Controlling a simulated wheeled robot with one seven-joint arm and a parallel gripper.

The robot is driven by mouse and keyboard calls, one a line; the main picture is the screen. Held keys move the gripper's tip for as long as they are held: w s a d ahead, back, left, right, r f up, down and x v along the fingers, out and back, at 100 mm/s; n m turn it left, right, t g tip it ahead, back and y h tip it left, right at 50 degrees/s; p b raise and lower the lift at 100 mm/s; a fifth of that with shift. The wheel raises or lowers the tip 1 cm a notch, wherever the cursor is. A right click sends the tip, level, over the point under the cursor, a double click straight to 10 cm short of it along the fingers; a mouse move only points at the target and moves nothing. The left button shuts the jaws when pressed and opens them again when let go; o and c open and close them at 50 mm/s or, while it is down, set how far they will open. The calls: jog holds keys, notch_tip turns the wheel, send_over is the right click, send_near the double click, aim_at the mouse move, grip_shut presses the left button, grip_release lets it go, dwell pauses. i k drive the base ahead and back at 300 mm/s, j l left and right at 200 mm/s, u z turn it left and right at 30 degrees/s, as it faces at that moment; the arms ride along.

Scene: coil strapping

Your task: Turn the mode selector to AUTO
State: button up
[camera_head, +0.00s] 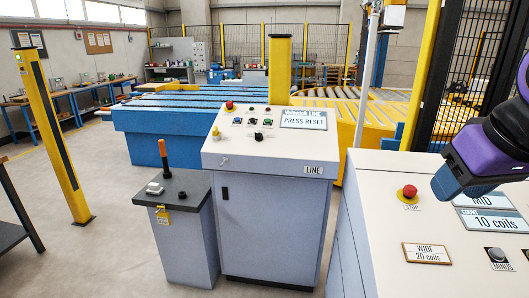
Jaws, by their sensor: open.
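The LINE console (264,180) stands in the middle, with a sloped white top. Small controls sit on its panel. A black knob (258,136) near the panel's middle looks like a selector; its label and pointing direction are too small to read, so I cannot confirm it is the mode selector. A screen (303,119) on the panel reads "PRESS RESET". Purple and black links of my arm enter at the right, over the nearer white console. My gripper's fingers do not show, and nothing of mine touches the LINE console.
The nearer console (380,190) has a red STOP button (408,192), a "10 coils" screen (492,220) and a MINUS button (497,255). A grey pedestal (185,230) with a lever stands left of the LINE console. A yellow post (50,130) stands farther left; floor between is clear.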

aim_at(259, 137)
jog(key=j, duration=1.85)
jog(key=i+j, duration=0.75)
jog(key=i, duration=0.7)
jog(key=i+j, duration=0.15)
jog(key=i, duration=0.55)
